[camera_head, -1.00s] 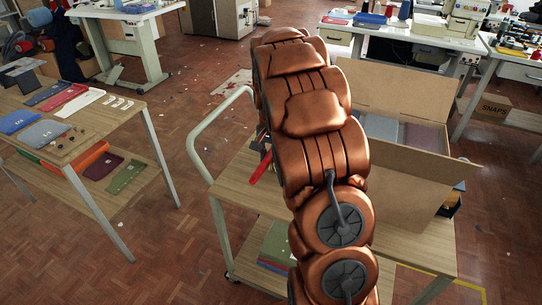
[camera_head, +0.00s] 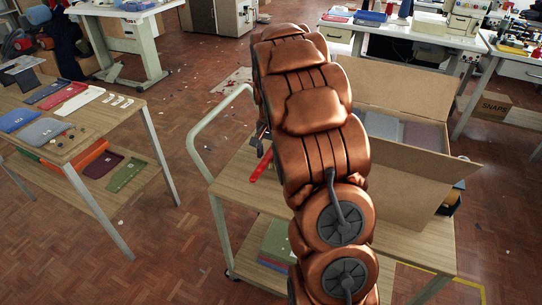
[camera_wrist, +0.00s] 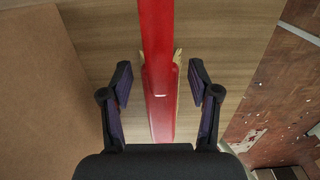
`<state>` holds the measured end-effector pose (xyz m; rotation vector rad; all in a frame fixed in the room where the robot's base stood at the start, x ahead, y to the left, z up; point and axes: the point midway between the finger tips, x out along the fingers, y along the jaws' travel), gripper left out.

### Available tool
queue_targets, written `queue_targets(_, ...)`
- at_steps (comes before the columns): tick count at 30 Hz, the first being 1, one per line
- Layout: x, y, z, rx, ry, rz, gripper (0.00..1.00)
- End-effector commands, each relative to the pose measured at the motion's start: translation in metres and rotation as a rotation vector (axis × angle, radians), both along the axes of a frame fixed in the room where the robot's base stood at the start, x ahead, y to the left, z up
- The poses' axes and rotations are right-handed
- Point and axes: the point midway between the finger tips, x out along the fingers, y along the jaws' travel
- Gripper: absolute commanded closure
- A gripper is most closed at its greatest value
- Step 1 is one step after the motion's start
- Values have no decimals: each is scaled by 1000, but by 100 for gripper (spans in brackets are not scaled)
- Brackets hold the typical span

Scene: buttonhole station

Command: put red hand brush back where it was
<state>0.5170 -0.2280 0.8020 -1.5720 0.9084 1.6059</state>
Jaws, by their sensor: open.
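The red hand brush (camera_wrist: 158,85) lies on the wooden top of the trolley (camera_wrist: 235,30). In the wrist view it runs from the top edge down between my fingers, with pale bristles showing at both sides. In the head view only part of the red brush (camera_head: 262,163) shows left of my arm; the rest is hidden. My gripper (camera_wrist: 159,85) is open, with one finger on each side of the brush and a gap on both sides. In the head view my arm hides most of the gripper.
A large open cardboard box (camera_head: 405,190) stands on the trolley right of my arm, its flap sticking out. The trolley's pale handle (camera_head: 205,128) rises on the left. A table with folded fabrics (camera_head: 95,125) stands further left, with open floor between.

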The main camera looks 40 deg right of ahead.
Motion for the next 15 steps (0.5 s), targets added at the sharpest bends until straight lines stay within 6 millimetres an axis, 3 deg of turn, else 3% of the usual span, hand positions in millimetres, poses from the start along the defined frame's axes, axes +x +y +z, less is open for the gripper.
queue_targets(15,2,-1,95,-1,-3,0,39)
